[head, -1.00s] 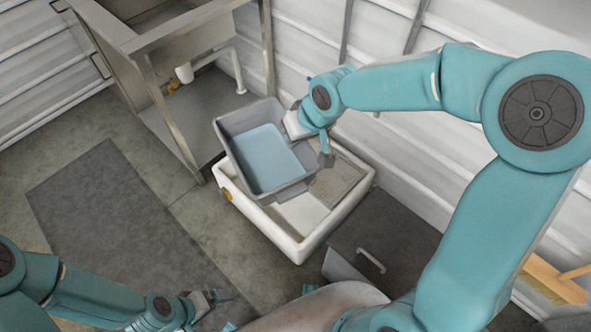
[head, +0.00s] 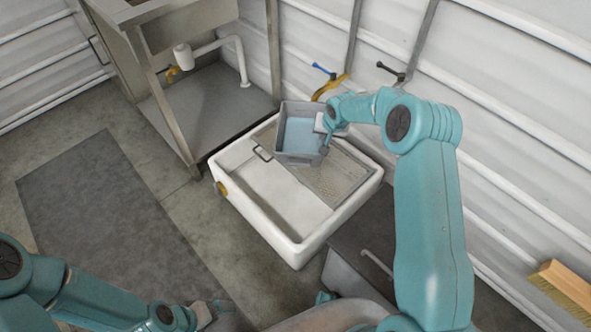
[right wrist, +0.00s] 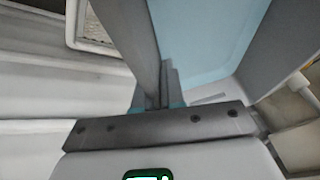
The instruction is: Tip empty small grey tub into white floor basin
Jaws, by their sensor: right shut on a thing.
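The small grey tub (head: 284,130) is over the back part of the white floor basin (head: 295,254), near its grate. The tub has pale blue water in it and looks about level in the head view. My right gripper (head: 325,138) is shut on the tub's right wall. In the right wrist view the fingers (right wrist: 160,95) pinch that wall, with the blue water (right wrist: 200,40) beside it. Whether the tub touches the basin or grate, I cannot tell. My left gripper (head: 207,314) is low at the front, away from the tub; its jaws are too small to read.
A metal sink stand (head: 215,105) with a white drain pipe (head: 242,62) is behind left. Blue and black valve handles (head: 322,70) are on the white wall behind. A grey mat (head: 100,215) lies on the floor at left. A brush (head: 565,288) is at right.

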